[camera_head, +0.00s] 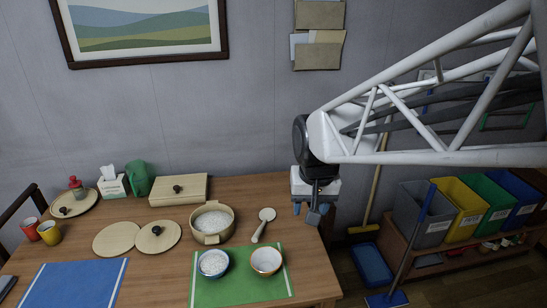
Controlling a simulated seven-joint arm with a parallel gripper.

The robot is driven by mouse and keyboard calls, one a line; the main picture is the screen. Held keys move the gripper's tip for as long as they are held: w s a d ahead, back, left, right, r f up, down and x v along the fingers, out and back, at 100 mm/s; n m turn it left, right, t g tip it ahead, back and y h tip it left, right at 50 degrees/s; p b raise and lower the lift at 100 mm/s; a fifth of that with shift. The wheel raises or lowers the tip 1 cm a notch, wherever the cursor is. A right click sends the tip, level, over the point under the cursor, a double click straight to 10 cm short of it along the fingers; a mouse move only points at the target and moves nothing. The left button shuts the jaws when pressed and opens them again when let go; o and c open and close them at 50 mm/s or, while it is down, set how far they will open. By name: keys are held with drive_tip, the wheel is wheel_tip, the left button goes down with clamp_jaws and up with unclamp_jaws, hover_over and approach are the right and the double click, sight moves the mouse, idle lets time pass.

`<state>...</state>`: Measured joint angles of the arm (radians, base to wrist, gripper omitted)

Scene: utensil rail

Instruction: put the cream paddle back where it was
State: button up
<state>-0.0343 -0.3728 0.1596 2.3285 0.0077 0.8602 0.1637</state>
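The cream paddle (258,231) lies on the wooden table, to the right of a round wooden tub of rice (212,222). Its round head points toward the wall and its handle toward the green mat. My gripper (307,211) hangs above the table's right edge, to the right of the paddle and apart from it. Its blue fingertips look spread, with nothing between them. Part of the wall at the upper right is hidden behind my arm; a blue item and a green outline show there in part.
A green mat (240,291) holds a bowl of rice (213,263) and an orange-rimmed bowl (266,261). Lids, a wooden box (179,189), cups and a blue mat (75,284) fill the left. Coloured bins (460,207), a broom and a blue dustpan stand beyond the table's right edge.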

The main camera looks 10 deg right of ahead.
drive_tip(key=s+d+r+n, duration=0.1)
drive_tip(key=s+d, duration=0.1)
drive_tip(key=s, duration=1.2)
drive_tip(key=shift+s+r+t, duration=0.3)
